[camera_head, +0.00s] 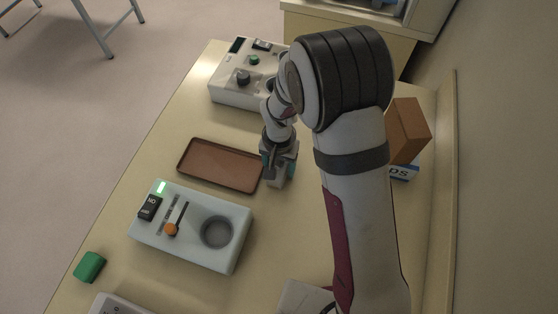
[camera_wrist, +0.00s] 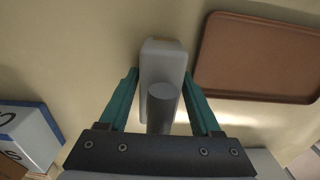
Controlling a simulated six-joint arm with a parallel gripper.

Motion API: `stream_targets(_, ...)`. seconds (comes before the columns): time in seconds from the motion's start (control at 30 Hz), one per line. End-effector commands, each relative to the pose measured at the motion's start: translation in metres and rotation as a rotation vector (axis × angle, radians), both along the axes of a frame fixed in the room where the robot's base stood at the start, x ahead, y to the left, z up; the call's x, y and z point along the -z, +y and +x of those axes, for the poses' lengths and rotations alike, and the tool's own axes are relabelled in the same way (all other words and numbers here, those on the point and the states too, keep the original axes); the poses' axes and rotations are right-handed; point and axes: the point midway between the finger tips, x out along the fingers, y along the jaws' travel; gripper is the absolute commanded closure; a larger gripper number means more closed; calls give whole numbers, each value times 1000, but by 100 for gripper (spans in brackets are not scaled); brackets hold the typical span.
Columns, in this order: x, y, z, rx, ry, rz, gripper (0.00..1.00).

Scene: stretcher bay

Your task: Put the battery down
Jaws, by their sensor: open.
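The battery appears to be the pale grey block (camera_wrist: 163,58) with a round grey post, in the middle of the wrist view. In the head view a grey block (camera_head: 276,180) shows below my gripper (camera_head: 280,160), just right of the brown tray. My gripper is open in the wrist view (camera_wrist: 161,76), its two teal fingers on either side of the block and post, with gaps visible. The block seems to rest on the tabletop, outside the tray. Its underside is hidden.
The brown tray (camera_head: 205,166) lies close on the left. A pale device (camera_head: 196,250) with an orange slider and round well stands in front. Another device (camera_head: 232,90) with knobs stands behind. A brown box (camera_head: 408,125) is on the right, partly behind my arm. A green block (camera_head: 89,266) lies front left.

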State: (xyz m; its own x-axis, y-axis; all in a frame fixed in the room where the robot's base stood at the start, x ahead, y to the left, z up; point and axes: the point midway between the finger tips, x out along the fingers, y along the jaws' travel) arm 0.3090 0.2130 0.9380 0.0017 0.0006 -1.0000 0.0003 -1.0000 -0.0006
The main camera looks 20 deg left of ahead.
Motion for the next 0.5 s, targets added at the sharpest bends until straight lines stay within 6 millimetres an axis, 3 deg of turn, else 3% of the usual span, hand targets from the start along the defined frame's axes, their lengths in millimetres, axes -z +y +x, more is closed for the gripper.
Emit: stream_targets(0.5, -104, 1, 1, 0, -4, 2, 35)
